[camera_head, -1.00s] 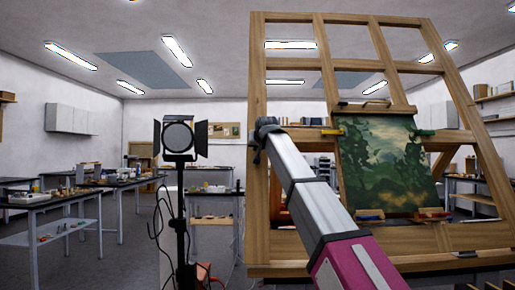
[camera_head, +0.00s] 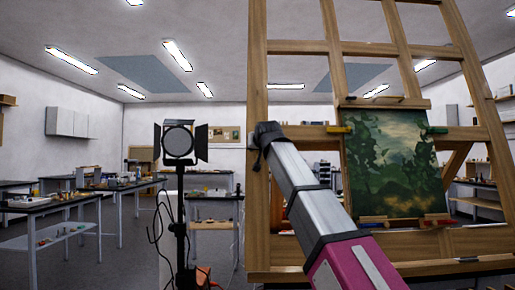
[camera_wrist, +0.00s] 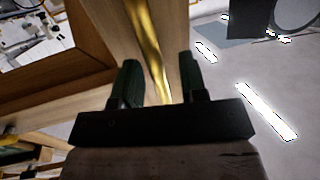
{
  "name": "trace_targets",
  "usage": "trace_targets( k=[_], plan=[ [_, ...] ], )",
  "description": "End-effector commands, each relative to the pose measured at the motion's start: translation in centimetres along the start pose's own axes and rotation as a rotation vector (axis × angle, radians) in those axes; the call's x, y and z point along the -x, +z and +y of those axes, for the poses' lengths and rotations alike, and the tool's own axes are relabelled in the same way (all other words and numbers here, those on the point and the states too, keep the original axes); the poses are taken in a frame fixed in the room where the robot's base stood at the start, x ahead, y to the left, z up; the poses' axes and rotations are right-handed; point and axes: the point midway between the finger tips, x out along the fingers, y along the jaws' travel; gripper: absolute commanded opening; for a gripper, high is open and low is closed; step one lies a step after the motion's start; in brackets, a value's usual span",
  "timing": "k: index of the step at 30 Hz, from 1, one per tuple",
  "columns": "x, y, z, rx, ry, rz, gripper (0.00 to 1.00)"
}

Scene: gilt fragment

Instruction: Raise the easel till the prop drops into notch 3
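The wooden easel (camera_head: 258,200) fills the right of the head view, its top cut off by the picture's upper edge. A dark green landscape painting (camera_head: 385,165) rests on its ledge. My gripper (camera_head: 262,140) is at the easel's left upright. In the wrist view my gripper's two dark green fingers (camera_wrist: 158,75) stand apart, with the wooden upright (camera_wrist: 175,35) and its brass strip (camera_wrist: 150,45) running between them. I cannot tell whether the fingers press on the wood. The prop and the notches cannot be made out.
A studio lamp (camera_head: 178,140) on a black stand is just left of the easel, with loose cables. Worktables (camera_head: 60,205) with small items stand at the left, and wall shelves (camera_head: 505,97) hang at the right. Grey floor shows between the tables and the lamp.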

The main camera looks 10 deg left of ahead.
Motion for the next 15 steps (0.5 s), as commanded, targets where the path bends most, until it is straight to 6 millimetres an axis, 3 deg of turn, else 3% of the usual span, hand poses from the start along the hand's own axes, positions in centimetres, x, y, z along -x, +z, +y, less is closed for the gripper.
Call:
trace_targets(
  k=[8,15],
  plan=[
    [1.2,0.0,0.0,0.000,0.000,0.001,0.39],
    [5.6,0.2,0.1,0.000,0.000,0.002,0.39]
  ],
)
